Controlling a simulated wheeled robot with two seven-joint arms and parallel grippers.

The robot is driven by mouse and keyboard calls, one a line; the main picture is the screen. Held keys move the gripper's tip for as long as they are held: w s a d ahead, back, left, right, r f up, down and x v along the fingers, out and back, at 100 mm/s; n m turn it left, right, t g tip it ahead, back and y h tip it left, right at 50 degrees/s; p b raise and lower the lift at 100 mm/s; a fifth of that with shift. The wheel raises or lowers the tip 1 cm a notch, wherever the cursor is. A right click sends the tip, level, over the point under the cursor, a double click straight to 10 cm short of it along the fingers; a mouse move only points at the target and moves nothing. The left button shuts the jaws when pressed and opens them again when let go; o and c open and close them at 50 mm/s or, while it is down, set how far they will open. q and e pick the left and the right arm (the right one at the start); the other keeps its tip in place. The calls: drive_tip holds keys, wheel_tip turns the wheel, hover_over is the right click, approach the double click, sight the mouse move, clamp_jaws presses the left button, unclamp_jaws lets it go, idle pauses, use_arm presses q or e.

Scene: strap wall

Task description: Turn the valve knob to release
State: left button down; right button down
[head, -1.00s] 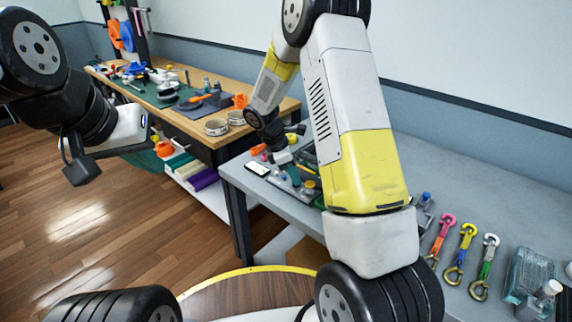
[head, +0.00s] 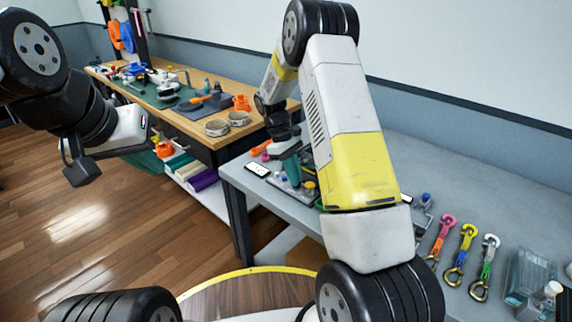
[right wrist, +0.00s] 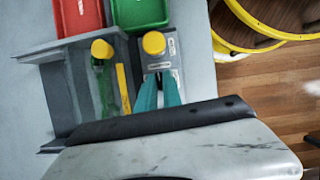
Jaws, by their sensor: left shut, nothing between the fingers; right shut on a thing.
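My right gripper (head: 291,172) reaches down over a panel on the grey bench, partly hidden behind my own arm in the head view. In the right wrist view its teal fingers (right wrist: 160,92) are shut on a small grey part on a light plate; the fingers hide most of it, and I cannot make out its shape. A round yellow knob (right wrist: 154,43) stands on the plate just beyond the fingertips. A second yellow knob (right wrist: 102,48) stands to its left on a green piece.
A red bin (right wrist: 78,15) and a green bin (right wrist: 140,12) lie beyond the panel. A phone (head: 257,169) lies near the bench edge. Several coloured straps with hooks (head: 463,254) and a clear box (head: 528,275) are at the right. A cluttered wooden workbench (head: 205,135) stands behind.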

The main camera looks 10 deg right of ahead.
drive_tip(key=shift+m, duration=0.5)
drive_tip(key=c, duration=1.5)
unclamp_jaws()
drive_tip(key=v, duration=0.8)
drive_tip(key=shift+d, duration=0.1)
